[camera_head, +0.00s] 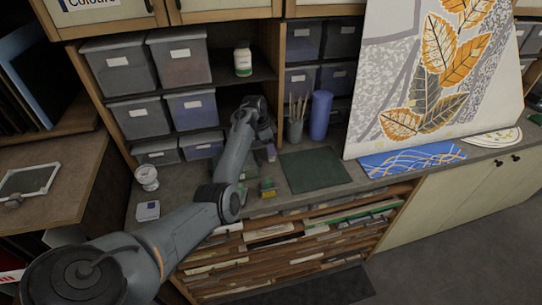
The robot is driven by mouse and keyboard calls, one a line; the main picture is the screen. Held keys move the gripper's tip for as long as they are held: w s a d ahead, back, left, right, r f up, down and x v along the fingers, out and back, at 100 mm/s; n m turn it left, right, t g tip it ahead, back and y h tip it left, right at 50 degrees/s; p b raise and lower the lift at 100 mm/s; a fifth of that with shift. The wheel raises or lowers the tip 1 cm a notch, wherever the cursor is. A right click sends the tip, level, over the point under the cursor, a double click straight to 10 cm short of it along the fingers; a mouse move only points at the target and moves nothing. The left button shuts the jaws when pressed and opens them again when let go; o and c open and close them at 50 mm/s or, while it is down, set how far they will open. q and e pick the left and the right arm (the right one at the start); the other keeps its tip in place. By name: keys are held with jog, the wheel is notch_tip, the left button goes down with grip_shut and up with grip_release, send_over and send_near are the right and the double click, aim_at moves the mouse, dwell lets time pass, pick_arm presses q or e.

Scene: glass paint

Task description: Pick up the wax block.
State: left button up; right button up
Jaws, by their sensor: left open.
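My left arm reaches in from the lower left over the counter. My left gripper (264,132) is above the counter, in front of the open shelf, and is open. A small purplish item (271,154) shows just under the gripper. Both are small, and I cannot tell for sure which is the wax block. The arm hides part of the counter around them. My right gripper is not in view.
A dark green mat (315,170) lies right of the gripper. Behind it stand a brush cup (296,131) and a blue cylinder (320,115). A large leaf-painted panel (430,75) leans at right. A white jar (147,177) stands at left. Grey bins (137,119) fill shelves.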

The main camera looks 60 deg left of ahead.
pick_arm(q)
jog(key=x, duration=0.3)
jog(key=shift+s+d+f, duration=0.2)
jog(key=shift+d+f, duration=0.1)
jog(key=shift+w+f, duration=0.1)
jog(key=shift+f, duration=0.35)
jog(key=shift+c, duration=0.2)
jog(key=c, duration=1)
